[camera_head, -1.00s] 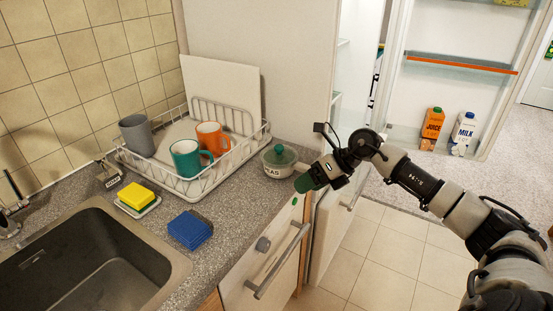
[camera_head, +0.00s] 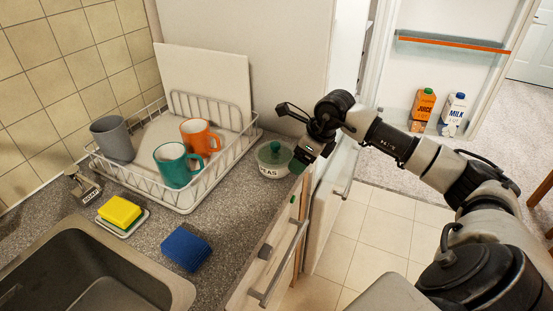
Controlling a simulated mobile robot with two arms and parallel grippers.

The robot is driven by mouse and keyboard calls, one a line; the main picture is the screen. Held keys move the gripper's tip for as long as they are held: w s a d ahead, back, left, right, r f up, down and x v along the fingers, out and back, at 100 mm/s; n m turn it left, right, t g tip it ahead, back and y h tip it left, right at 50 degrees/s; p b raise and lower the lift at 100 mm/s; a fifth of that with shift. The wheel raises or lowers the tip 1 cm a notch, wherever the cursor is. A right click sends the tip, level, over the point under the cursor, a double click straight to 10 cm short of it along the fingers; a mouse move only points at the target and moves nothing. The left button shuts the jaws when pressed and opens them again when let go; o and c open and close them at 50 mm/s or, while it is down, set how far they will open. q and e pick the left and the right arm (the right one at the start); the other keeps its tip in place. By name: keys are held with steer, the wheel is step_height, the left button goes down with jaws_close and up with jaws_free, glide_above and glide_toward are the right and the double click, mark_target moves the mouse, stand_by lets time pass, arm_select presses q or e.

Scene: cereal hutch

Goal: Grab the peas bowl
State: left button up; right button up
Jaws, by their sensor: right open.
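The peas bowl (camera_head: 272,168) is white with a green lid and knob and dark lettering that reads as "EAS" here. It stands upright on the grey speckled counter, to the right of the dish rack. My right gripper (camera_head: 298,160) is open, at the right edge of the bowl, and overlaps its right side in the picture. I cannot tell whether it touches the bowl. My left gripper is not in view.
A white dish rack (camera_head: 190,203) holds grey, teal and orange mugs. A yellow sponge (camera_head: 119,211), a blue sponge (camera_head: 186,249) and a sink (camera_head: 75,270) are nearer. The fridge stands open at right, with juice (camera_head: 424,103) and milk (camera_head: 455,107) cartons.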

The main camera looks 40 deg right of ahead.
steer(key=x, duration=0.3)
steer(key=shift+f+p, duration=0.2)
steer(key=shift+p, duration=0.2)
steer(key=shift+w+f, duration=0.15)
steer(key=shift+f, duration=0.05)
steer(key=c, duration=1.3)
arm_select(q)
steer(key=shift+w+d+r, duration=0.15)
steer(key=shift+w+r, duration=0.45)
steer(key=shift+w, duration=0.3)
arm_select(e)
jaws_close()
steer(key=shift+r, duration=0.1)
